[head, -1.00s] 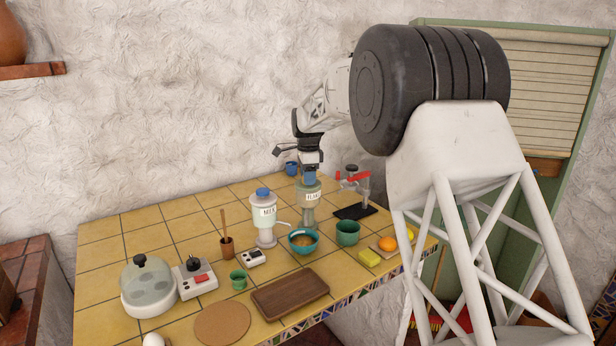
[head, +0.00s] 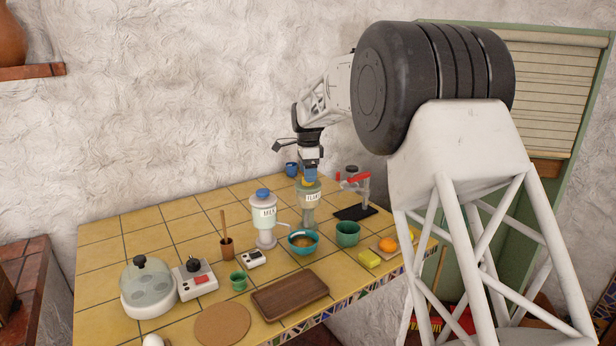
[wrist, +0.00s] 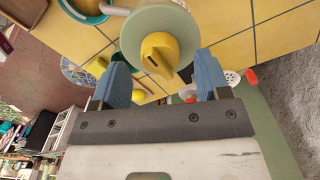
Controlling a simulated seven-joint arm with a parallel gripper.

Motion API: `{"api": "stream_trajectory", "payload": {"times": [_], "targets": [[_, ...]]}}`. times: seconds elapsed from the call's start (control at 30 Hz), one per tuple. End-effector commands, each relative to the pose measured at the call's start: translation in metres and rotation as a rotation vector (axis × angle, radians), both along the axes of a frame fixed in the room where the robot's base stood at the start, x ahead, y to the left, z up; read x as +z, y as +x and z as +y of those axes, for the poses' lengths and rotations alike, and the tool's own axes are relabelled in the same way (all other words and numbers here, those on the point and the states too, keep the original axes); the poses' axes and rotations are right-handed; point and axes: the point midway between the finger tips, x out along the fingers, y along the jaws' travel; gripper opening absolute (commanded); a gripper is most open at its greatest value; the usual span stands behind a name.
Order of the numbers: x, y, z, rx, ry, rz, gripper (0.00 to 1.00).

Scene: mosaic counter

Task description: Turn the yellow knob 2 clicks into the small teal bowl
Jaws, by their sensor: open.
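The yellow knob (wrist: 158,52) sits on the round pale-green top of a dispenser (wrist: 165,20) in the wrist view. In the head view this labelled dispenser (head: 307,213) stands behind the small teal bowl (head: 303,252), and its knob is mostly hidden by my gripper. My gripper (head: 309,178) is over the dispenser's top. In the wrist view my gripper (wrist: 163,76) is open, with one blue fingertip on each side of the knob; contact is not clear. The teal bowl holds something brown, and its rim (wrist: 88,17) shows at the wrist view's top left.
A blue-topped dispenser (head: 264,220) stands left of the bowl, a green cup (head: 348,233) right of it. A red-handled device (head: 355,188) is behind right. A wooden board (head: 290,297), small timer-like box (head: 252,258) and yellow block (head: 369,258) lie in front.

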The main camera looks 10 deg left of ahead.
Motion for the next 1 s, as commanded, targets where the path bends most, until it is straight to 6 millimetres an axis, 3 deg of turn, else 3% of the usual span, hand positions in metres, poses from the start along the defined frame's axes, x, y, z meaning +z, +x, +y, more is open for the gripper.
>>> {"api": "stream_trajectory", "payload": {"times": [0.43,1.0], "targets": [[0.053,0.0,0.0,0.0,0.001,-0.003,0.69],[0.06,0.0,0.0,0.0,0.001,-0.002,0.69]]}}
